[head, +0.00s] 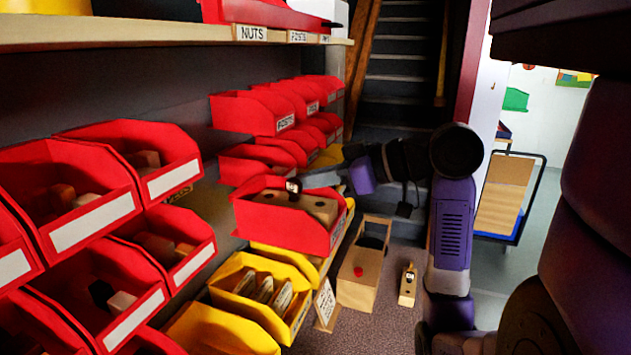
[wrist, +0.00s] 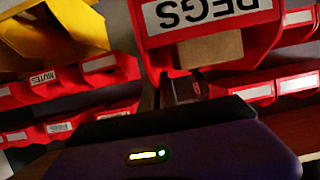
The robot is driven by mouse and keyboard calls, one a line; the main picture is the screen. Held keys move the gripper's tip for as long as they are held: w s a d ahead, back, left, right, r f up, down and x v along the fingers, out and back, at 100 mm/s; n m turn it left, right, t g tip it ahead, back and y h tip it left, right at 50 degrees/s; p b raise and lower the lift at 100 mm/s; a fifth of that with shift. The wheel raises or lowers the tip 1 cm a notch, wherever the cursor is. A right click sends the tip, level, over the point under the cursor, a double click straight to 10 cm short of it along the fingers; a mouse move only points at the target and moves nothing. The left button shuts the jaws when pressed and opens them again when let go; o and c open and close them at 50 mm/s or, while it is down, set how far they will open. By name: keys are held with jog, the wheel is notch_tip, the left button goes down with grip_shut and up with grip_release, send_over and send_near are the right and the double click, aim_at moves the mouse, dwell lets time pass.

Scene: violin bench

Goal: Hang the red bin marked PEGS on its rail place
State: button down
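The red PEGS bin (head: 282,228) is in the middle of the head view, open side up, with pale wooden pieces inside. Its white label faces right there and is seen at a steep angle. In the wrist view the bin (wrist: 252,42) is close, and its PEGS label reads upside down. My gripper (head: 294,187) reaches in from the right over the bin's open top. It appears shut on a dark part inside the bin; the fingertips are partly hidden. The gripper's dark fingers (wrist: 182,90) show below the label in the wrist view. The PEGS rail place cannot be made out.
Red bins (head: 255,110) hang behind the PEGS bin, and more red bins (head: 85,195) hang at near left. Yellow bins (head: 262,288) sit below it. A shelf (head: 180,31) runs above. A wooden box (head: 362,280) stands on the floor to the right.

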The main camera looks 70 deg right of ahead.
jog(key=w+d, duration=0.2)
jog(key=w, duration=1.3)
jog(key=shift+d, duration=0.4)
dwell(0.5)
jog(key=shift+r, duration=0.15)
dwell(1.3)
jog(key=shift+w+d+p, duration=0.1)
jog(key=shift+w+p, duration=0.35)
jog(key=shift+w, duration=1.1)
dwell(1.5)
jog(key=shift+f+b, duration=0.4)
jog(key=shift+f, duration=0.25)
dwell(0.4)
